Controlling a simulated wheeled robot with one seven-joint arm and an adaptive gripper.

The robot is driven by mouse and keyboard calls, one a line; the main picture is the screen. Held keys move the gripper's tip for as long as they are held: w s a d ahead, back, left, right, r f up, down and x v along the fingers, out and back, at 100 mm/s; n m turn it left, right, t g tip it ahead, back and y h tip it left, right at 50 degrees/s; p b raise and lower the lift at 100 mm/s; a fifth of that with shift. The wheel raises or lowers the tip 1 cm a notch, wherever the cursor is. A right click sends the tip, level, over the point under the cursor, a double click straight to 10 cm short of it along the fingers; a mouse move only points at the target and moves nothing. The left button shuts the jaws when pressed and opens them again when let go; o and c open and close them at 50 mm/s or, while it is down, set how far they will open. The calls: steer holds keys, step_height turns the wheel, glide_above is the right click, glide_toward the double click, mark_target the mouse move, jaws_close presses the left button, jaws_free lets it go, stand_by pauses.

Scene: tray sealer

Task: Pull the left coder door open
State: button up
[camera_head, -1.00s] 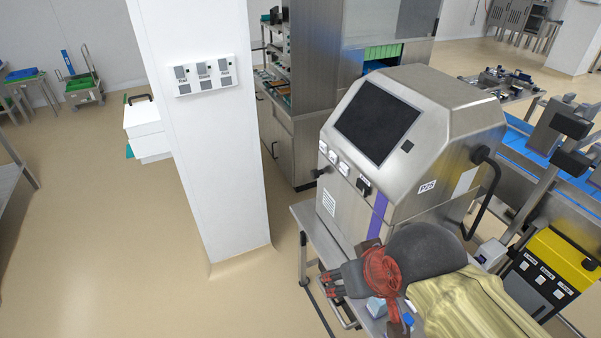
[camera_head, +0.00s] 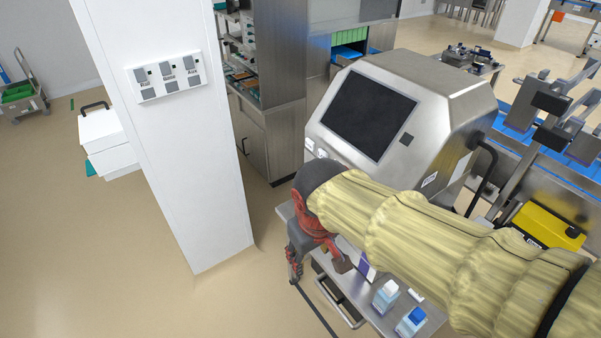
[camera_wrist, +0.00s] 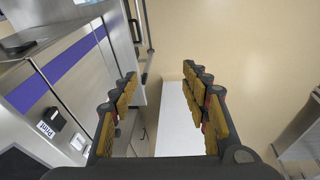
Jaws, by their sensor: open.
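The coder (camera_head: 440,95) is a stainless steel cabinet with a dark slanted screen (camera_head: 368,115), standing right of the white pillar. My arm covers most of its lower front in the head view. In the wrist view its front (camera_wrist: 70,75) with a purple stripe (camera_wrist: 65,68) lies at the left, with a dark vertical seam in the panels. I cannot tell which panel is the left door. My gripper (camera_head: 315,268) points down in front of the coder's left side. In the wrist view my gripper (camera_wrist: 165,92) is open, with nothing between the fingers; the coder front is left of them.
A white pillar (camera_head: 175,150) with a switch panel (camera_head: 167,78) stands left of the coder. A black curved handle (camera_head: 487,170) is on the coder's right side. Floor (camera_head: 110,250) at left is clear.

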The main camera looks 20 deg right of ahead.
steer(key=w+d+f+n+g+h+b, duration=0.15)
steer(key=w+d+f+n+h, duration=0.3)
steer(key=w+f, duration=0.6)
steer(key=w+d+f+n+g+h, duration=0.4)
steer(key=w+f, duration=0.4)
steer(key=w, duration=0.5)
steer(key=w+r+n+t+h, duration=0.35)
steer(key=w+t+h, duration=0.4)
steer(key=w, duration=0.75)
steer(key=shift+n+g+h, duration=0.4)
steer(key=shift+g+h, duration=0.1)
steer(key=shift+g, duration=0.3)
steer(key=shift+w+d+f+b, duration=0.1)
steer(key=shift+w+d+b, duration=0.15)
steer(key=shift+d, duration=0.9)
steer(key=shift+w+d+f+b, duration=0.1)
steer(key=shift+w+d+b, duration=0.1)
steer(key=shift+d, duration=1)
steer(key=shift+w+d+b, duration=0.2)
steer(key=shift+d+b, duration=0.05)
steer(key=shift+d, duration=0.9)
steer(key=shift+c, duration=0.3)
steer(key=c, duration=1.1)
jaws_close()
